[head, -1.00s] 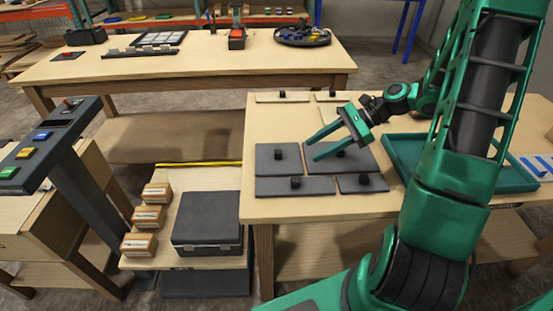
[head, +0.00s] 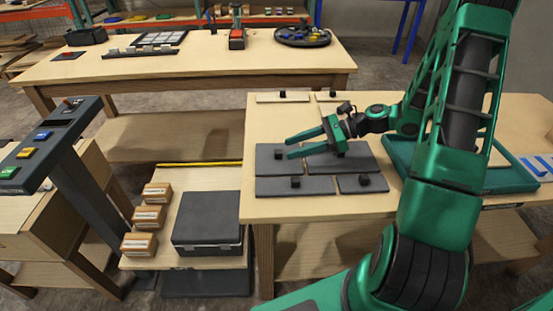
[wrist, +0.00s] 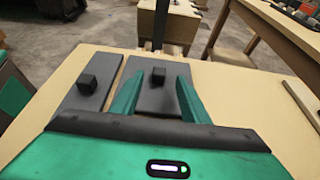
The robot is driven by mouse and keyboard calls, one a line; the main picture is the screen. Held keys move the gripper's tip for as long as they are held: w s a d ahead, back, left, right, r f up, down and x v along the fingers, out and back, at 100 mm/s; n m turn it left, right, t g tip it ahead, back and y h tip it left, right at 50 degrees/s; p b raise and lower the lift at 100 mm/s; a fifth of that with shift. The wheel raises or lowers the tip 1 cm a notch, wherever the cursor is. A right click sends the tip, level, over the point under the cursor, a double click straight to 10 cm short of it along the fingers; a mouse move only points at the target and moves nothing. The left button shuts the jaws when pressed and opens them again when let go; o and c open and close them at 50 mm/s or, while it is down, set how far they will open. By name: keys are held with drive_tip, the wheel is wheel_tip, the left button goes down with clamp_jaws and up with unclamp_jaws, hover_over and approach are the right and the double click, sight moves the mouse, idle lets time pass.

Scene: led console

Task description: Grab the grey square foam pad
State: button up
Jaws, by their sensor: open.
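Several flat grey pads, each with a small black block on top, lie together on the right-hand table. The upper-left pad (head: 264,165) looks nearly square; I cannot tell by sight which is foam. My green gripper (head: 289,147) is open and empty, its fingers pointing left over the upper-left pad, partly covering the upper-right pad (head: 362,160). In the wrist view a grey pad (wrist: 150,101) with its black block (wrist: 158,76) shows between the open fingers. Another pad (wrist: 102,68) lies to its left. The gap between fingers and block is unclear.
A green-rimmed tray (head: 397,168) stands right of the pads. A dark case (head: 207,218) and several small wooden boxes (head: 148,217) sit on the low shelf at left. Two pale panels with black blocks (head: 282,95) lie at the table's back.

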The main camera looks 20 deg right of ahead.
sight(280, 151)
drive_tip(key=x, duration=0.4)
drive_tip(key=shift+r, duration=0.1)
drive_tip(key=shift+c, duration=0.5)
clamp_jaws()
